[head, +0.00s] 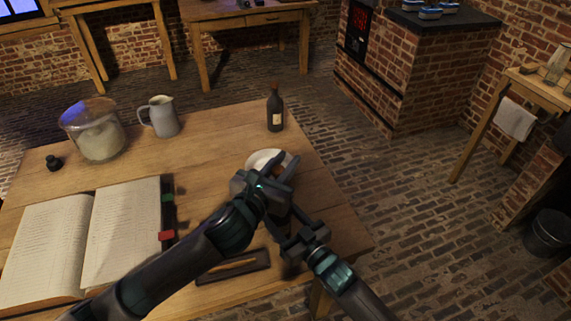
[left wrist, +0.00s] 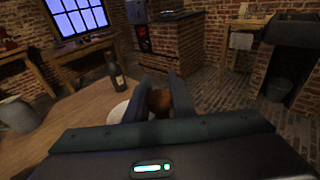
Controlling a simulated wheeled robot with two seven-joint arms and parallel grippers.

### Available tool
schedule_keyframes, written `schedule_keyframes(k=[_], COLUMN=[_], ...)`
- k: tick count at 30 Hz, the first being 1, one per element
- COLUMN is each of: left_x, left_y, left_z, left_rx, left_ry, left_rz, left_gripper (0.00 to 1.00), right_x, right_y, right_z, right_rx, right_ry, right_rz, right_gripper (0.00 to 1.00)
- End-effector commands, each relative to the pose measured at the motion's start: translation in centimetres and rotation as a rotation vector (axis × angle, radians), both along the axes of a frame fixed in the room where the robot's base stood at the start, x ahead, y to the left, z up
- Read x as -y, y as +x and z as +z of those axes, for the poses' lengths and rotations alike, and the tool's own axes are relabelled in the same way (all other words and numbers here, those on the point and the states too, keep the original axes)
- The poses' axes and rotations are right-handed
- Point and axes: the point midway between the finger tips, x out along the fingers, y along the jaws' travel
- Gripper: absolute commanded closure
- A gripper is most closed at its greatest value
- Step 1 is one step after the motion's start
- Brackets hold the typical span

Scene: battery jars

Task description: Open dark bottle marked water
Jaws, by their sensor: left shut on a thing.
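A dark bottle (head: 275,112) with a pale label stands upright on the wooden table's far right part. Its label is too small to read. It also shows in the left wrist view (left wrist: 117,76), left of my fingers. My left gripper (head: 284,170) is over the right part of the table, nearer than that bottle and apart from it. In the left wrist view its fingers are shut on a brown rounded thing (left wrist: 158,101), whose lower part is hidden. My right gripper (head: 299,237) is just below the left one in the head view. Its fingertips are unclear.
A white dish (head: 262,158) lies beside my left gripper, partly hidden. A glass jar of pale powder (head: 98,138), a grey jug (head: 164,118), a small black object (head: 54,163) and an open book (head: 85,240) are farther left. A dark tray (head: 233,268) lies near the front.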

Motion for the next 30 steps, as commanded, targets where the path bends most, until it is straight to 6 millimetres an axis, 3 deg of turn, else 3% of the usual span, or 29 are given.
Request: schedule_keyframes(k=[1,3,17,23,30], left_x=[0.0,0.0,0.0,0.0,0.0], left_y=[0.0,0.0,0.0,0.0,0.0], left_z=[0.0,0.0,-0.2,-0.5,-1.2], left_rx=[0.0,0.0,0.0,0.0,0.0], left_ry=[0.0,0.0,0.0,0.0,0.0], left_rz=[0.0,0.0,0.001,0.001,0.001], left_gripper=[1.0,1.0,1.0,1.0,1.0], right_x=[0.0,0.0,0.4,1.5,3.9], right_y=[0.0,0.0,-0.4,-2.2,-5.6], right_z=[0.0,0.0,-0.1,-0.2,-0.3], right_rx=[-0.001,-0.001,-0.001,-0.001,-0.002], right_ry=[-0.001,-0.001,-0.001,-0.001,-0.001], right_rz=[0.0,0.0,0.0,0.0,0.0], right_gripper=[0.44,0.27,0.27,0.27,0.27])
